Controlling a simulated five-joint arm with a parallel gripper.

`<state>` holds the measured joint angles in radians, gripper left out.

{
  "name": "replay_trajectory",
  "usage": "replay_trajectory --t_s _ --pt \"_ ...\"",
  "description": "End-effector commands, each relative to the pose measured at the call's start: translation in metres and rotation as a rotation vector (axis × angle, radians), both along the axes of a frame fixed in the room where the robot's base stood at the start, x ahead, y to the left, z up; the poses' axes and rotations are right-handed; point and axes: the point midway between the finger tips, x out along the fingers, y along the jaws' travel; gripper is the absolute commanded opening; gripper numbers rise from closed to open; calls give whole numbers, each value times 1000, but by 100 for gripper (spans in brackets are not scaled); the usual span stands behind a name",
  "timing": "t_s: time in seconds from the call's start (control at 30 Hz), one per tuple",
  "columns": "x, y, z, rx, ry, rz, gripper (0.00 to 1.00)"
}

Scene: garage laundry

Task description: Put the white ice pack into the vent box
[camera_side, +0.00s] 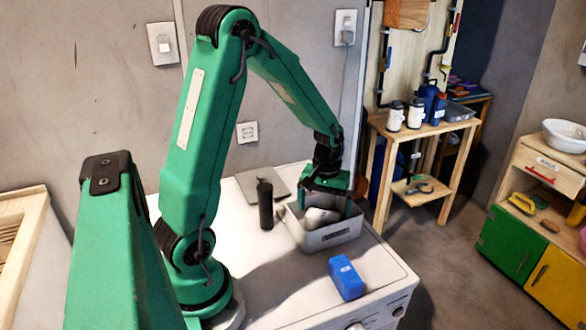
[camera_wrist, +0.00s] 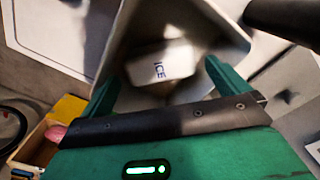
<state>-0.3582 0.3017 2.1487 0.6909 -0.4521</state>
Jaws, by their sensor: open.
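The white ice pack (camera_side: 318,216) lies inside the pale grey vent box (camera_side: 330,238), which stands on top of the white machine. In the wrist view the fingers of my gripper (camera_wrist: 161,82) are apart, with a gap between each and the pack. The pack's underside is hidden.
A blue block (camera_side: 346,278) lies in front of the box on the machine top (camera_side: 285,275). A black cylinder (camera_side: 265,206) stands to the left of the box, with a flat grey plate (camera_side: 263,184) behind. The machine's front right corner is clear.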

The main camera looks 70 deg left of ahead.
Motion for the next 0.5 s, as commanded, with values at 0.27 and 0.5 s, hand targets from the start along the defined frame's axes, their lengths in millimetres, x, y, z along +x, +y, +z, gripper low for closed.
replay_trajectory --t_s 0.27,0.5 --pt "0 0 45 2 -4 0 100" --pt "0 0 68 0 -1 0 100"
